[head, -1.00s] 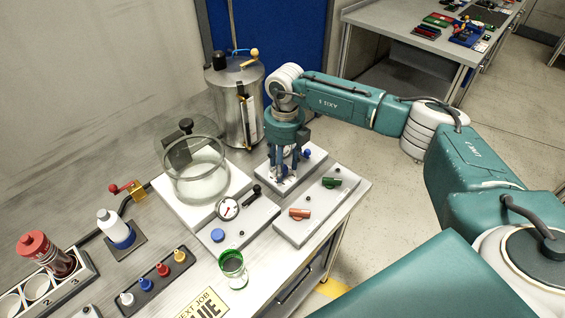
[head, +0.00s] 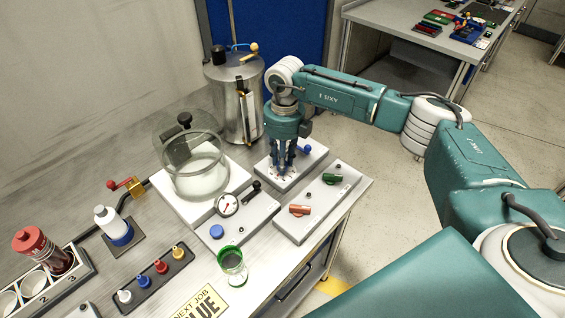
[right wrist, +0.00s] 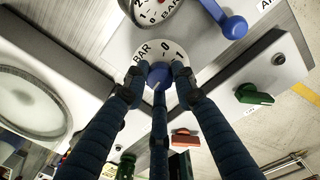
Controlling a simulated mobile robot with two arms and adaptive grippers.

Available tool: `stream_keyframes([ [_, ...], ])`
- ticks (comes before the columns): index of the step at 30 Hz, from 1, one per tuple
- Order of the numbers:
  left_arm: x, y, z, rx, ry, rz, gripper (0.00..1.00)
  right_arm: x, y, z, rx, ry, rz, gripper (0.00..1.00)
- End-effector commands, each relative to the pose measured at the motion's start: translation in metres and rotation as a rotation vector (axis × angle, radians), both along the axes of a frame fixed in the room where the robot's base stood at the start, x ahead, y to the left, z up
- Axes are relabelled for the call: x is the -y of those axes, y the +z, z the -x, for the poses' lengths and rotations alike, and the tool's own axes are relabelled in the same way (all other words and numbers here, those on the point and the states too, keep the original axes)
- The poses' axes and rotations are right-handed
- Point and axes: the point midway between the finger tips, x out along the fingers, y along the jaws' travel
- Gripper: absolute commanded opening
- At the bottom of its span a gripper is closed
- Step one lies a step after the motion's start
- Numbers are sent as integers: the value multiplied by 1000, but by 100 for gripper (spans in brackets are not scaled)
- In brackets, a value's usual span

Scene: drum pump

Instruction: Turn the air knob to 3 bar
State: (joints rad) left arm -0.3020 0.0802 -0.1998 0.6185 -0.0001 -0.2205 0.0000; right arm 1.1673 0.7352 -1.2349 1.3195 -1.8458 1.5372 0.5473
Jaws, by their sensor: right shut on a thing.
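The blue air knob (right wrist: 158,74) sits on a white dial (right wrist: 142,48) marked BAR, with 0 and 1 readable in the right wrist view. My right gripper (right wrist: 160,78) has its three fingers closed around the knob; it also shows in the head view (head: 283,168), pointing down at the grey valve box (head: 268,180). The fingers hide the rest of the scale, and I cannot tell the knob's setting. A pressure gauge (right wrist: 158,8) beside the dial is cut off by the frame edge. My left gripper is out of view.
A blue lever (right wrist: 234,24) stands close beside the dial. A panel with a red handle (head: 300,210) and a green handle (head: 332,178) lies in front. A glass chamber (head: 195,170) and a steel drum (head: 238,110) stand behind and left. A green-rimmed glass (head: 232,262) is near the front.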

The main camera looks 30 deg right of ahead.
Motion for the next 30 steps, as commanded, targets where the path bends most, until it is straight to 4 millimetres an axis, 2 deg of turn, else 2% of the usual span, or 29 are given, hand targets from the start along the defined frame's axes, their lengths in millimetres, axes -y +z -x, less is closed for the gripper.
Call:
stream_keyframes([
  [1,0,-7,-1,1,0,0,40,0,-2,-1,4,35,-1,0],
  [12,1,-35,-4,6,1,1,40,0,-2,-2,6,376,0,0],
  [30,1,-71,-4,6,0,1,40,-1,0,-2,6,946,1,0],
])
